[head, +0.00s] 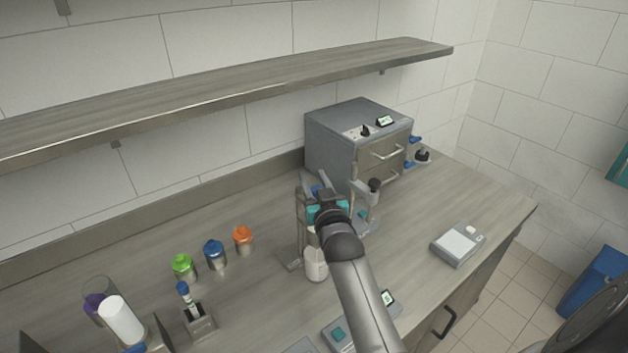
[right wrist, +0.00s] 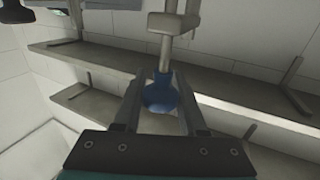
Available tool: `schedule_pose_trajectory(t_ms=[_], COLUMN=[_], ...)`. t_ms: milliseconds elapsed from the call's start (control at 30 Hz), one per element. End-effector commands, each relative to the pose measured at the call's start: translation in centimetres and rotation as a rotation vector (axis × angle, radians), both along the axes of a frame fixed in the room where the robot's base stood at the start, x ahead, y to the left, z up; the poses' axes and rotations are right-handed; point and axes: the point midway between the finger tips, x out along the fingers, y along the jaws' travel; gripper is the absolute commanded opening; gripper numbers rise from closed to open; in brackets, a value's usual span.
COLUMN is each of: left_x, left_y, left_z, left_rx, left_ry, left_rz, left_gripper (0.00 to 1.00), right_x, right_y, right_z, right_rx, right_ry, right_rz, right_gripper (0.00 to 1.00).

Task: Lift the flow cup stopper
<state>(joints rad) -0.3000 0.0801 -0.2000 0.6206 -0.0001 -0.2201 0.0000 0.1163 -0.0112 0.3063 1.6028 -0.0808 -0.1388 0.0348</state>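The flow cup stopper shows in the right wrist view as a dark blue rounded knob (right wrist: 161,96) on a thin light rod. My right gripper (right wrist: 161,90) has one finger on each side of the knob. The fingers are close to it or touching; I cannot tell which. In the head view my right gripper (head: 318,192) is at the grey stand (head: 301,222) on the bench. The gripper and arm hide most of the stopper and cup there. A white bottle (head: 316,262) stands below the gripper. My left gripper is not in view.
A grey box-shaped device (head: 336,140) stands behind the gripper. Green (head: 183,266), blue (head: 214,254) and orange-capped (head: 243,239) jars stand to the left. A scale (head: 458,243) sits at the right. A long shelf (head: 230,82) overhangs the bench. Bare bench lies left of the scale.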

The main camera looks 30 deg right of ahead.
Motion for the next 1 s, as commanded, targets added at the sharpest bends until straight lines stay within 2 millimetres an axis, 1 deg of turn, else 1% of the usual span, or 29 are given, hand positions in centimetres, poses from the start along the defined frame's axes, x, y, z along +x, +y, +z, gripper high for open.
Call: schedule_pose_trajectory(t_ms=[33,200,233,467,567,667,767,1000], left_x=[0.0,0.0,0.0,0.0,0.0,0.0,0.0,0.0], left_y=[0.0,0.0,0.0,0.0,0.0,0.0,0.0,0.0], left_z=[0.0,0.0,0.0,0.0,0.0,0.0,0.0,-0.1], left_rx=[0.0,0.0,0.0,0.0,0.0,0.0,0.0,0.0], left_ry=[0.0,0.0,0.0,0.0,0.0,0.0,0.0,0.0], left_rz=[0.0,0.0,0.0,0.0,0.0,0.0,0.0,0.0], left_gripper=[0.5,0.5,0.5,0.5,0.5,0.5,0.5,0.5], right_x=[0.0,0.0,0.0,0.0,-0.4,-1.2,-2.6,-6.7], right_y=[0.0,0.0,0.0,0.0,0.1,0.4,0.8,2.2], right_z=[0.0,0.0,0.0,0.0,-0.1,-0.1,-0.1,-0.2], right_rx=[0.0,0.0,0.0,0.0,0.0,0.001,0.001,0.001], right_ry=[0.0,0.0,0.0,0.001,0.001,0.002,0.002,0.003], right_rz=[0.0,0.0,0.0,0.0,0.0,0.0,0.0,0.001], right_gripper=[0.48,0.67,0.68,0.68,0.68,0.68,0.68,0.68])
